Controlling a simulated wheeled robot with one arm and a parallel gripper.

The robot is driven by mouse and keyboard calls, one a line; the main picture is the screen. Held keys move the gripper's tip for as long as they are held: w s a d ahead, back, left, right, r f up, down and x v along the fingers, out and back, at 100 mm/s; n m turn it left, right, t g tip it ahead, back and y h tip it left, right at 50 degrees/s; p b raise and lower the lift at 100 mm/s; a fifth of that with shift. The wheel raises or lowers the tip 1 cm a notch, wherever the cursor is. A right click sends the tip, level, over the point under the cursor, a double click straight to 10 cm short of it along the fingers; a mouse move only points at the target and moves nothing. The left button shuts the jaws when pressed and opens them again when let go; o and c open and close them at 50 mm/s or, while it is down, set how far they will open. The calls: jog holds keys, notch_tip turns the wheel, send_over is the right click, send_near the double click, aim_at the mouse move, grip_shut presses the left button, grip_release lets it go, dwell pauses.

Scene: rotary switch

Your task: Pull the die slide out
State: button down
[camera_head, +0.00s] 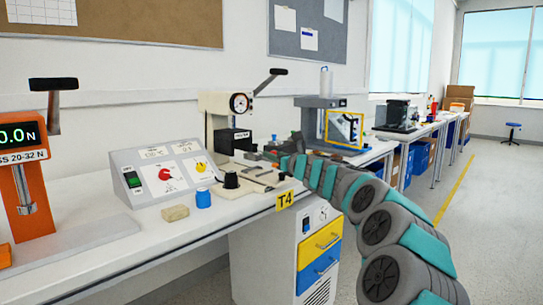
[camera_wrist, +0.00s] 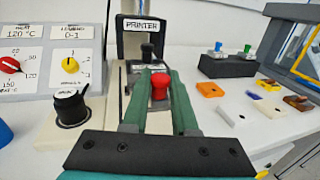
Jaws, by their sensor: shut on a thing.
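The grey slide body shows partly around the knob; the fingers hide the rest. A black upright part stands just behind the knob. In the head view, the cream press (camera_head: 226,108) with a round gauge stands on the bench, and my gripper (camera_head: 287,161) is low at its right front. The knob cannot be made out there.
A control box (camera_head: 165,172) with red and yellow dials stands left of the press. A black rotary knob (camera_wrist: 70,106) is left of my fingers. Small coloured blocks (camera_wrist: 210,89) and a dark rack (camera_wrist: 228,65) lie to the right. A blue cylinder (camera_head: 203,197) stands near the bench front.

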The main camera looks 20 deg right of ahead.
jog(key=c, duration=0.8)
grip_release()
jog(key=shift+s+d+r, duration=0.1)
jog(key=shift+s+d, duration=0.05)
jog(key=shift+d, duration=0.15)
jog(key=shift+o, duration=0.5)
jog(key=shift+a, duration=0.1)
jog(key=v, duration=0.7)
jog(key=shift+s+b, duration=0.3)
jog(key=shift+s, duration=0.05)
